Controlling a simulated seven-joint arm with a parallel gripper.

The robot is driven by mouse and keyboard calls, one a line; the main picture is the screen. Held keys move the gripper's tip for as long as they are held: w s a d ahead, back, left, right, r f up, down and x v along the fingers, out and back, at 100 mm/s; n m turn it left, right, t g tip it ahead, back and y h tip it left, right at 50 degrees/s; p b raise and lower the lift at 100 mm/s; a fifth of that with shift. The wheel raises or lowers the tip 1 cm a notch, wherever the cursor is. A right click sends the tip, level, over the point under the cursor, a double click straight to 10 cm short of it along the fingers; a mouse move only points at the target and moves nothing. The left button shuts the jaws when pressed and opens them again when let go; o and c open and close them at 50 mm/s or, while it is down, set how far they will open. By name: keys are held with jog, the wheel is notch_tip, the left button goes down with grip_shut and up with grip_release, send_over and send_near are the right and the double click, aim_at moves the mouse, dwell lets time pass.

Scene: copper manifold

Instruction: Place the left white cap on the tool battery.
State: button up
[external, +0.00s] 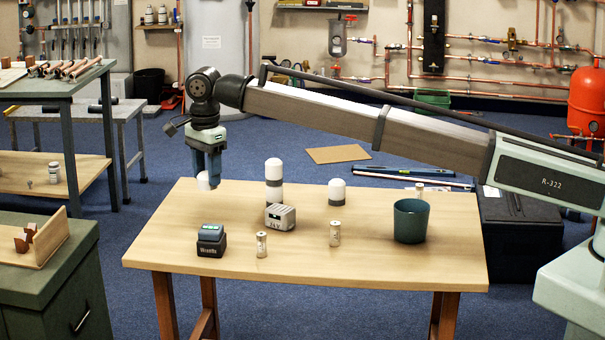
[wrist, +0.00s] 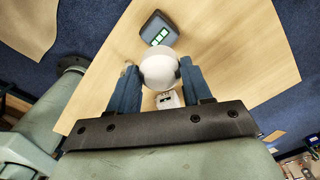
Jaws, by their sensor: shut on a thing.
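My gripper (external: 207,172) is shut on a white, round-topped cap (external: 203,182), which shows just below the fingers. In the wrist view the cap (wrist: 160,70) sits between the two blue fingers (wrist: 159,64). The tool battery (external: 211,240), a dark block with a blue-teal top and a lit green strip, stands at the table's front left. It also shows beyond the cap in the wrist view (wrist: 151,23). The cap and battery are apart, with the cap above the table. Two other white caps stand on grey bodies at the middle back (external: 274,166) and right of it (external: 337,187).
A grey-white block (external: 281,217) stands right of the battery. Small clear cylinders stand at the front (external: 261,245), farther right (external: 335,234) and at the back right. A teal cup (external: 411,222) stands on the right. The wooden table (external: 375,260) is clear around its front right.

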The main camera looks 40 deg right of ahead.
aim_at(211, 228)
jog(key=shift+m, duration=0.6)
jog(key=shift+f, duration=5.05)
jog(key=shift+f, duration=0.1)
jog(key=o, duration=1)
notch_tip(211, 228, up, 12)
jog(key=shift+r, duration=0.15)
